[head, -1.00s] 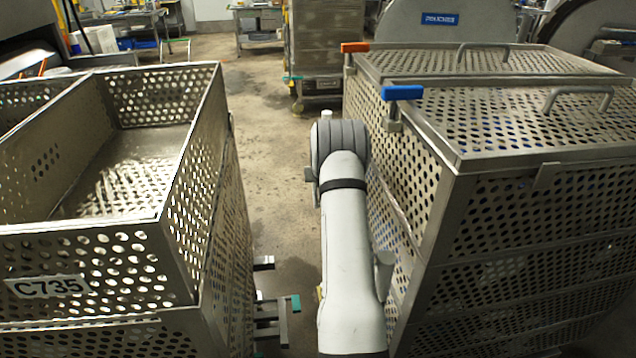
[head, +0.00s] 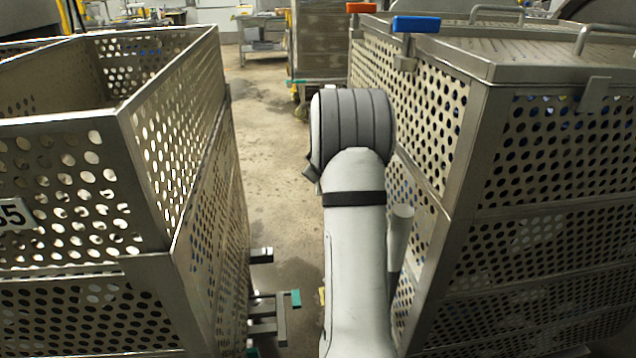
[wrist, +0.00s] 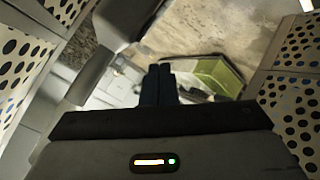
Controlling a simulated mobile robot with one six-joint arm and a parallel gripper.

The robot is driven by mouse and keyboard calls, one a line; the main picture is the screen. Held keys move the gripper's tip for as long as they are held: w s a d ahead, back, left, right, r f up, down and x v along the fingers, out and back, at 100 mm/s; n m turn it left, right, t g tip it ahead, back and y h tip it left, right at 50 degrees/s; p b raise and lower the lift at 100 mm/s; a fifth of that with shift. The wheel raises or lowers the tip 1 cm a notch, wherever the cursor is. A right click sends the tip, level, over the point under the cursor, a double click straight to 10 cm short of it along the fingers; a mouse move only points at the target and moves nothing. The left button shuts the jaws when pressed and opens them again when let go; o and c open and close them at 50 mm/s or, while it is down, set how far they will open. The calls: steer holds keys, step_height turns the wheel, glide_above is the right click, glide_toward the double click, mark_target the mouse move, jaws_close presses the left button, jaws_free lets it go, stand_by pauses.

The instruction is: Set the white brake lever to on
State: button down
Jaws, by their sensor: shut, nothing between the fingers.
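My gripper (wrist: 160,84) shows in the wrist view with its two dark fingers together and nothing between them. In the head view my own white arm hides it. I cannot pick out the white brake lever for certain in either view. A small white piece (wrist: 307,5) shows at the top right edge of the wrist view, apart from the fingers, but I cannot tell what it is. Beyond the fingertips, a green-sided object (wrist: 218,74) shows near the floor.
A perforated metal basket cart (head: 165,160) stands at left, with a teal-ended bar (head: 295,298) jutting into the aisle. A lidded perforated cart (head: 470,150) stands close at right, with blue (head: 416,24) and orange (head: 360,8) handles. Clear floor (head: 265,130) lies between.

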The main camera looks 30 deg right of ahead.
steer(key=w+d+f+m+b, duration=0.1)
steer(key=w+d+f+m, duration=0.1)
steer(key=w+f+m, duration=0.1)
steer(key=w+d+f+m+b, duration=0.2)
steer(key=w+f+m, duration=0.1)
steer(key=w+d+f+m+t+h+b, duration=0.1)
steer(key=w+d+f+m+b, duration=0.1)
steer(key=w+f+m, duration=0.1)
steer(key=shift+w+d, duration=0.15)
steer(key=shift+d, duration=0.25)
steer(key=shift+w+f, duration=0.15)
steer(key=shift+d, duration=0.1)
stand_by(0.4)
steer(key=shift+w+d+r+p, duration=0.2)
steer(key=shift+w+p, duration=0.2)
steer(key=shift+p, duration=0.3)
steer(key=shift+w+d+f, duration=0.1)
steer(key=shift+w+f, duration=0.1)
steer(key=shift+f, duration=0.05)
